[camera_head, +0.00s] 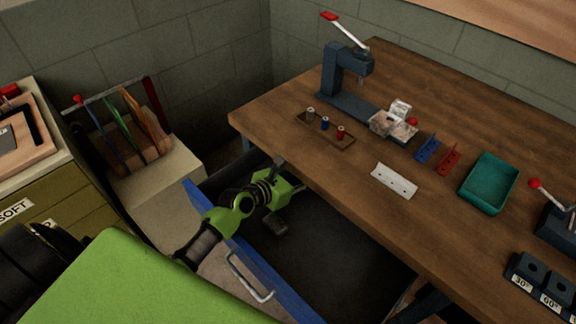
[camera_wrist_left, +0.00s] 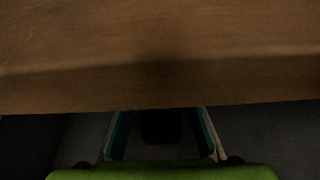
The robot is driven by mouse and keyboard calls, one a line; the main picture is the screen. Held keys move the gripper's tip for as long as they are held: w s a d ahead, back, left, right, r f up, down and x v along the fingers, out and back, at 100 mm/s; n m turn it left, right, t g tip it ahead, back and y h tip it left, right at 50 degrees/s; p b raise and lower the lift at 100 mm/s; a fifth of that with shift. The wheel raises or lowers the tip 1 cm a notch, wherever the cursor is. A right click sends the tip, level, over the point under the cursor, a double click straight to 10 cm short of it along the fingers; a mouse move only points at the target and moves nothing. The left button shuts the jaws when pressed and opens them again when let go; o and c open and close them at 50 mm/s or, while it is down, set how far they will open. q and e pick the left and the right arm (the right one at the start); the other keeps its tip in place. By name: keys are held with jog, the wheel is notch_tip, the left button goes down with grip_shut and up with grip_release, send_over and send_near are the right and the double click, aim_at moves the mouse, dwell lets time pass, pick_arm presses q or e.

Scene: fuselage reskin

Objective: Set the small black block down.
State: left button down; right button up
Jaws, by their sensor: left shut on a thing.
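The small black block (camera_wrist_left: 160,126) shows as a dark shape between the fingers of my left gripper (camera_wrist_left: 163,118) in the left wrist view. The gripper is shut on it. In the head view my left gripper (camera_head: 287,192) is over the open drawer (camera_head: 330,254), just below the front edge of the workbench. I cannot pick out the block in the head view against the dark gripper and drawer. Whether the block touches the drawer floor cannot be told. My right gripper is not in view.
The wooden workbench (camera_head: 290,115) overhangs the drawer's back part, and its edge is close in the wrist view. The blue drawer front (camera_head: 245,255) has a metal handle. A lever press (camera_head: 345,75), a white plate (camera_head: 394,181) and a teal tray (camera_head: 489,184) are on the bench.

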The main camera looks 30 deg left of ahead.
pick_arm(q)
jog(key=a, duration=0.1)
jog(key=w+a, duration=0.1)
jog(key=a, duration=0.2)
jog(key=shift+w+b, duration=0.25)
jog(key=shift+b, duration=0.15)
jog(key=a, duration=0.1)
jog(key=w+a+b, duration=0.1)
jog(key=a, duration=0.1)
jog(key=shift+w+a, duration=0.1)
jog(key=shift+a, duration=0.1)
jog(key=shift+a+f, duration=0.15)
jog(key=shift+f, duration=0.1)
jog(key=shift+r, duration=0.1)
jog(key=shift+f+b, duration=0.55)
jog(key=shift+f, duration=0.1)
jog(key=c, duration=1.6)
grip_release()
jog(key=shift+f, duration=0.15)
jog(key=shift+o, duration=0.2)
